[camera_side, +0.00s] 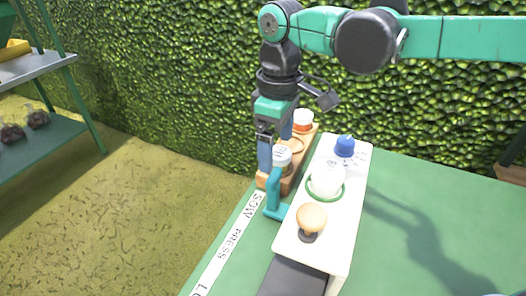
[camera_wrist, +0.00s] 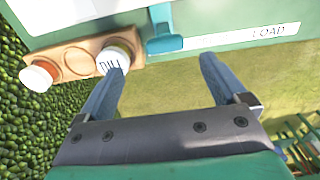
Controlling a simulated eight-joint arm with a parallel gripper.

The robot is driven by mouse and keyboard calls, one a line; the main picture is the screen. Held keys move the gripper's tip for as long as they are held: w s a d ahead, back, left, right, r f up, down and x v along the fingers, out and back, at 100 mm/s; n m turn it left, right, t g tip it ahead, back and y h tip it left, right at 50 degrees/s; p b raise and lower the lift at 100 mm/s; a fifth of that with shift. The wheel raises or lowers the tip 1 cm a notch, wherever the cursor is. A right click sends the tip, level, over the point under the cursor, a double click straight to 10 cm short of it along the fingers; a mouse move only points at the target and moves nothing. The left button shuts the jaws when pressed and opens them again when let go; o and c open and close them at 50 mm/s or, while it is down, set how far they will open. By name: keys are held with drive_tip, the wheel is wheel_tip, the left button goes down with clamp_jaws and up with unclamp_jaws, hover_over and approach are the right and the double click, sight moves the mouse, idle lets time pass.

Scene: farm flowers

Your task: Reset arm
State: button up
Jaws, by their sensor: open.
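My gripper (camera_side: 274,160) points down with its blue fingers apart and nothing between them. It is in front of a wooden rack (camera_side: 262,183) at the back edge of the green table. In the wrist view my gripper (camera_wrist: 160,68) is also open, its left fingertip close to a white-topped jar (camera_wrist: 115,58) with dark lettering; I cannot tell if they touch. That jar also shows in the side view (camera_side: 282,156). A second jar with an orange band (camera_wrist: 38,75) stands at the rack's other end, with an empty round recess (camera_wrist: 76,61) between them.
A white machine (camera_side: 290,235) stands beside the rack, with a blue knob (camera_side: 345,146), a clear dome (camera_side: 327,180), a round tan knob (camera_side: 311,217) and a teal handle (camera_side: 273,193). A lettered white strip (camera_side: 228,243) runs along the table edge. A metal shelf (camera_side: 40,68) stands far left.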

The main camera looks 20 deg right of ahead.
drive_tip(key=shift+r, duration=0.15)
drive_tip(key=shift+d+r, duration=0.15)
drive_tip(key=shift+d, duration=0.25)
drive_tip(key=s+d+m+t, duration=0.1)
drive_tip(key=d, duration=0.2)
drive_tip(key=s+d+r+m+t, duration=0.1)
drive_tip(key=d+m, duration=0.1)
drive_tip(key=d, duration=0.1)
drive_tip(key=s+d+r+m+t, duration=0.1)
drive_tip(key=d, duration=0.2)
drive_tip(key=shift+d+y, duration=0.4)
drive_tip(key=s+d+f+m+t, duration=0.3)
drive_tip(key=s+d+m+t, duration=0.1)
drive_tip(key=d, duration=0.4)
drive_tip(key=shift+s+d+m+h, duration=0.15)
drive_tip(key=shift+s+m+h, duration=0.3)
drive_tip(key=shift+s, duration=0.45)
